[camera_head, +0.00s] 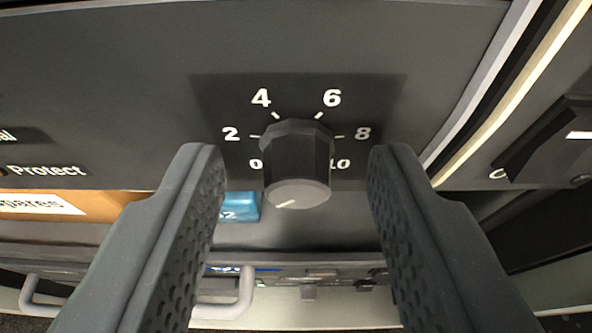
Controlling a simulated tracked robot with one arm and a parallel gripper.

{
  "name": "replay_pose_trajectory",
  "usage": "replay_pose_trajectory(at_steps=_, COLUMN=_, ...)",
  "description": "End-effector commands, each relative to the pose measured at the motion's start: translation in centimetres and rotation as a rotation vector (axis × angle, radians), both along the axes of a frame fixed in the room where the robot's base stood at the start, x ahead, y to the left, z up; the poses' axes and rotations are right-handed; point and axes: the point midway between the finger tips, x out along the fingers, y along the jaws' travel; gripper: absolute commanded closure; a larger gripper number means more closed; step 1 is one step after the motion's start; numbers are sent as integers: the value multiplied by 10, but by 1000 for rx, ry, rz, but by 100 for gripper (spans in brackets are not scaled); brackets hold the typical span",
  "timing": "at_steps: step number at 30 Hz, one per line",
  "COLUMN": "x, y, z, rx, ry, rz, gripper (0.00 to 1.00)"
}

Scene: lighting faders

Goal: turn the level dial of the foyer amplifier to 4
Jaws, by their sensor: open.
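The level dial (298,160) is a dark faceted knob with a grey end face, standing out from a dark panel. A scale from 0 to 10 is printed around it, with the 4 (261,97) at its upper left. The pale pointer line on the face points to the lower left, towards the 0 end of the scale. My gripper (293,165) is open, with one finger on each side of the dial. Clear gaps show between both fingers and the knob. The word naming the amplifier is not in view.
A switch (550,140) sits on a neighbouring panel at the right, past a pale edge strip. The word "Protect" (47,170) is printed at the left. Below are an orange box labelled "spares" (110,203), a blue item (240,206) and equipment with handles (228,304).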

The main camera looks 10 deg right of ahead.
Motion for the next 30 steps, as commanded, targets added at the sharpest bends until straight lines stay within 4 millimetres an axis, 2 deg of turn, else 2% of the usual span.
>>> replay_pose_trajectory(at_steps=4, x=0, y=0, z=0, rx=0, ry=1, rz=0, gripper=60)
replay_pose_trajectory(at_steps=8, x=-1, y=0, z=0, rx=0, ry=1, rz=0, gripper=96)
replay_pose_trajectory(at_steps=9, x=-1, y=0, z=0, rx=0, ry=1, rz=0, gripper=100)
replay_pose_trajectory(at_steps=20, x=-1, y=-1, z=0, rx=37, ry=-8, rz=2, gripper=100)
replay_pose_trajectory(at_steps=30, x=-2, y=-5, z=-1, rx=253, ry=-59, rz=1, gripper=100)
